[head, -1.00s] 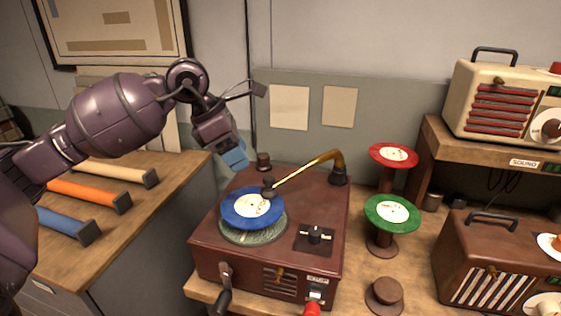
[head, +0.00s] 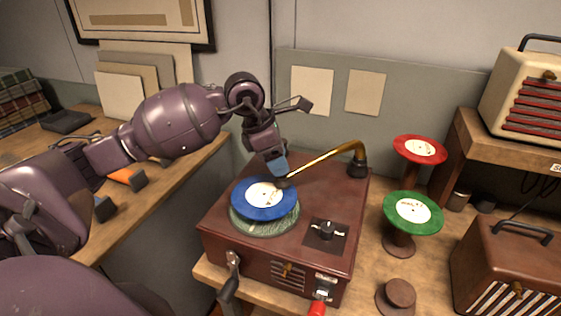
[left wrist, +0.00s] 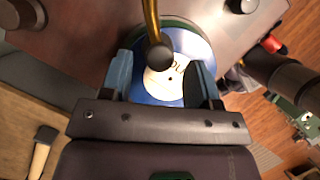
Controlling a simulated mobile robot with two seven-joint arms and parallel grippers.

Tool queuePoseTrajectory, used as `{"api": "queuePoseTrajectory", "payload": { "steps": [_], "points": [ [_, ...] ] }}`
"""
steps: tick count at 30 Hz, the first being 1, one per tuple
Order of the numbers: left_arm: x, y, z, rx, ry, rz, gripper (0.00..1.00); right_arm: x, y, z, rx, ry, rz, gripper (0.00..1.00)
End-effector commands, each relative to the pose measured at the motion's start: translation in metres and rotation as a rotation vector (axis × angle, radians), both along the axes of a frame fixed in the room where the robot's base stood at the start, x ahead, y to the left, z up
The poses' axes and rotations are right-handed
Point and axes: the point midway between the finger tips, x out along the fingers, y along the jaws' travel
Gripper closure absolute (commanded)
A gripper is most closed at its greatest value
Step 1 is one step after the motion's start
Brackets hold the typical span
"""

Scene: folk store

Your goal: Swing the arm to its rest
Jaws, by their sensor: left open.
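The brass tone arm (head: 325,161) runs from its pivot at the back right of the brown record player (head: 225,228). Its dark head (left wrist: 160,56) hangs over the blue record (head: 250,207), near the label. My left gripper (head: 277,172) is open at the head end. In the left wrist view its two blue fingers stand on either side of the head, apart from it. Whether the head touches the record I cannot tell. A round brown knob (left wrist: 22,12) stands on the player's deck, hidden in the head view now; I cannot tell if it is the rest.
A switch knob (head: 326,231) sits on the deck and a crank (head: 230,283) at the front. Green (head: 428,222) and red (head: 425,157) records on stands are to the right. A brown radio (head: 505,262) stands farther right.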

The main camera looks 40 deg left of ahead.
Motion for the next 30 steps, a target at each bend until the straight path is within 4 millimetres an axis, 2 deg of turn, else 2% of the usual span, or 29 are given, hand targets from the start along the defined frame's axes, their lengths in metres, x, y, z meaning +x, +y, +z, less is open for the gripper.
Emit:
{"api": "queuePoseTrajectory", "payload": {
  "steps": [6,15,17,26,30],
  "points": [
    [0.004,-0.005,-0.014,-0.001,0.0,-0.001,0.44,0.006,0.001,0.007,0.0,-0.016,0.003,0.57],
    [0.004,-0.005,-0.016,0.0,0.0,-0.001,0.44,0.004,0.001,0.006,0.0,-0.012,0.002,0.57],
    [0.004,-0.005,-0.016,0.0,0.0,-0.001,0.52,0.003,0.0,0.004,0.0,-0.008,0.001,0.57],
    [0.004,-0.005,-0.016,0.0,0.0,-0.001,0.98,-0.006,-0.001,-0.003,0.0,0.012,-0.004,0.57],
    [0.004,-0.005,-0.015,0.0,0.0,-0.001,1.0,-0.005,-0.001,-0.002,0.0,0.011,-0.004,0.57]
  ]
}}
